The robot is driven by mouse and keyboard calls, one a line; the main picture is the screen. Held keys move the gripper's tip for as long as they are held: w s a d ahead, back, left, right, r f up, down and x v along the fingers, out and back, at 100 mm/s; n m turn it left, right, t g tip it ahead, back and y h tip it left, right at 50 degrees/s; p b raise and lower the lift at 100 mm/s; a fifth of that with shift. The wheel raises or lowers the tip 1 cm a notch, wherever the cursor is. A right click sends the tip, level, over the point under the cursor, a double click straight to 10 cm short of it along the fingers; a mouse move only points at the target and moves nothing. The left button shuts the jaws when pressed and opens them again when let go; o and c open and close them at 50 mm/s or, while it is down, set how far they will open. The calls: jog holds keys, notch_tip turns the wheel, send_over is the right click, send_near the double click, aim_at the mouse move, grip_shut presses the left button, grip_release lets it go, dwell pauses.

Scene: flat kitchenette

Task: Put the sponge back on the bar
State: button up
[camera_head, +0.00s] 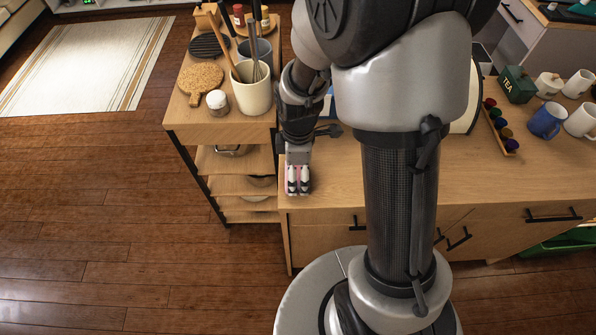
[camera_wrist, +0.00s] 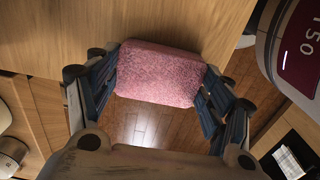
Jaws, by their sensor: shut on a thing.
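The pink sponge (camera_wrist: 160,75) is held between the two fingers of my gripper (camera_wrist: 158,85) in the wrist view. In the head view my gripper (camera_head: 298,183) points down at the left front corner of the wooden bar top (camera_head: 335,188), with only a little pink showing around the fingers. In the wrist view the sponge lies across the edge of the wooden surface (camera_wrist: 110,25), with floor visible below it. I cannot tell whether the sponge touches the wood.
A shelf cart at left carries a utensil crock (camera_head: 252,92), a small jar (camera_head: 217,102) and a cork board (camera_head: 200,78). Mugs (camera_head: 547,121), a tea tin (camera_head: 515,84) and a pod rack (camera_head: 499,128) stand at right. An appliance with a display (camera_wrist: 300,45) is near my gripper.

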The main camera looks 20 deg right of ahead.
jog(key=shift+r, duration=0.1)
jog(key=shift+f, duration=0.25)
jog(key=o, duration=1.1)
jog(key=shift+r, duration=0.1)
notch_tip(320, 180, up, 12)
jog(key=r+p, duration=0.1)
jog(key=p, duration=0.3)
notch_tip(320, 180, up, 9)
jog(key=m+t, duration=0.2)
jog(key=m, duration=0.4)
send_over(298, 174)
jog(key=s, duration=0.5)
jog(key=s+r+m+t, duration=0.2)
jog(key=s+r+m, duration=0.3)
jog(key=s+m, duration=0.3)
jog(key=shift+s+t, duration=0.3)
jog(key=shift+s, duration=0.7)
